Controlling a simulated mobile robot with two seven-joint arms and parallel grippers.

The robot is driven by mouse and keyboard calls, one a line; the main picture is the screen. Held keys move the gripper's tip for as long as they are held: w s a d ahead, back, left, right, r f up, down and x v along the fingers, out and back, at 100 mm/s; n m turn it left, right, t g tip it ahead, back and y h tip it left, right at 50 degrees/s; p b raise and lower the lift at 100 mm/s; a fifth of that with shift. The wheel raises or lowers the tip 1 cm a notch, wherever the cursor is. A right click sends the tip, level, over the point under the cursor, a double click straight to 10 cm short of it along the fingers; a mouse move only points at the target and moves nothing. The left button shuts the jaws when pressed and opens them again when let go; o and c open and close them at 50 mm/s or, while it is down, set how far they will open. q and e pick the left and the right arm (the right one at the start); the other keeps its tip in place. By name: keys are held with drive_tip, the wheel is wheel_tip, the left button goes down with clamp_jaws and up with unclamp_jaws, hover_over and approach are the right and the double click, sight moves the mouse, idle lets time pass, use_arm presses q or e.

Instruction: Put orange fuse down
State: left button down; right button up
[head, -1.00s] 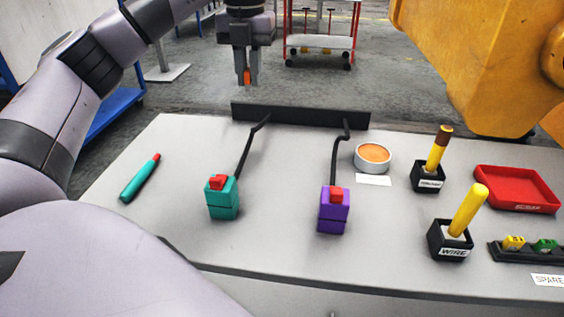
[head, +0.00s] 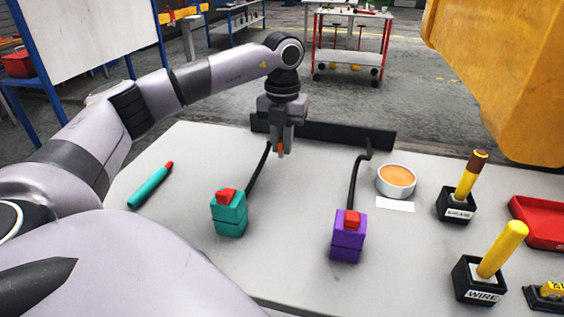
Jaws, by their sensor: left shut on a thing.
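My left gripper (head: 281,151) points down above the back part of the grey table, in front of the black bar. It is shut on the orange fuse (head: 280,146), of which only a small orange part shows between the fingers. I cannot tell whether the fuse touches the table. My right gripper is not in view.
On the table (head: 290,230) stand a teal block (head: 229,219) and a purple block (head: 348,242), both cabled to the black bar (head: 335,136). A teal pen-like tool (head: 149,188) lies left. A round dish (head: 396,181), yellow-handled tools in holders (head: 479,279) and a red tray (head: 543,224) stand right.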

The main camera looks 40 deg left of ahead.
sight(282, 174)
use_arm(q)
drive_tip(key=shift+f, duration=2.75)
drive_tip(key=shift+f, duration=0.15)
drive_tip(key=c, duration=1.1)
unclamp_jaws()
wheel_tip(282, 174, up, 12)
drive_tip(key=shift+r, duration=0.2)
